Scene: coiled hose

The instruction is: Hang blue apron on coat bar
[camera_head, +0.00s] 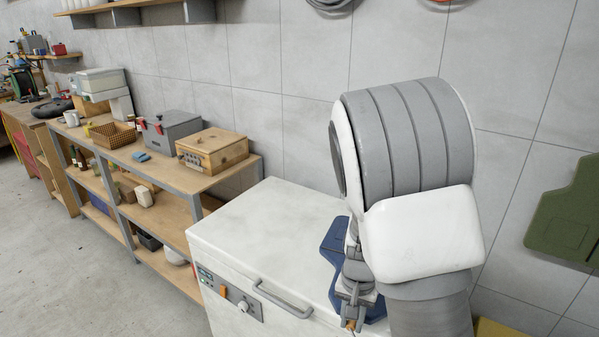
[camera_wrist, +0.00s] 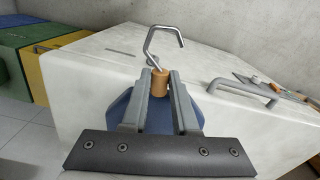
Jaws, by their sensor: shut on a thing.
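My gripper (camera_head: 353,300) is over the front of the white chest, partly hidden by my own arm. In the wrist view my gripper (camera_wrist: 160,85) is shut on a small orange-brown cylinder (camera_wrist: 159,84) with a bent metal hook (camera_wrist: 150,45) rising from it. The blue apron (camera_head: 333,246) is behind my gripper, over the chest's top. In the wrist view the apron (camera_wrist: 120,103) shows behind and below the fingers. Whether it touches the lid is hard to tell. I cannot make out a coat bar in either view.
The white chest (camera_head: 250,225) has a front handle (camera_head: 280,298). A shelf unit (camera_head: 190,182) with a wooden box (camera_head: 212,149) and a grey case (camera_head: 168,130) stands to the left. A green flat piece (camera_head: 566,222) is at the right wall. The floor (camera_head: 50,270) at left is clear.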

